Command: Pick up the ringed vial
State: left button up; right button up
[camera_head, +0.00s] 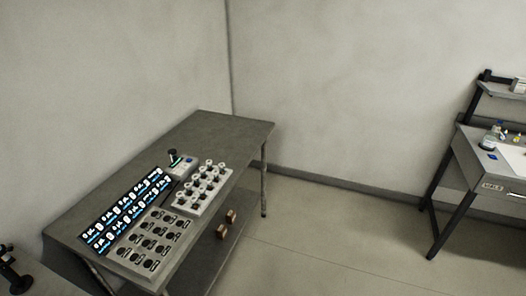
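A light rack (187,208) on the grey bench (225,126) holds several small vials (209,163) with pale tops and dark parts below. They stand close together in rows. They are too small in this view for me to tell which one carries a ring. Neither of my grippers shows clearly in the head view.
In front of the rack is a grey tray (122,257) with several dark round wells. A dark panel (93,237) with glowing blue-white labels lies along their left. A small device (182,164) stands behind. The bench's far end is clear. Another desk (470,150) stands right, across open floor.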

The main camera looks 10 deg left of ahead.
aim_at(209, 163)
jog(key=z, duration=0.15)
jog(key=i, duration=1.35)
jog(key=u, duration=0.95)
jog(key=i, duration=0.95)
jog(key=u, duration=1.05)
jog(key=i, duration=0.2)
jog(key=u, duration=0.15)
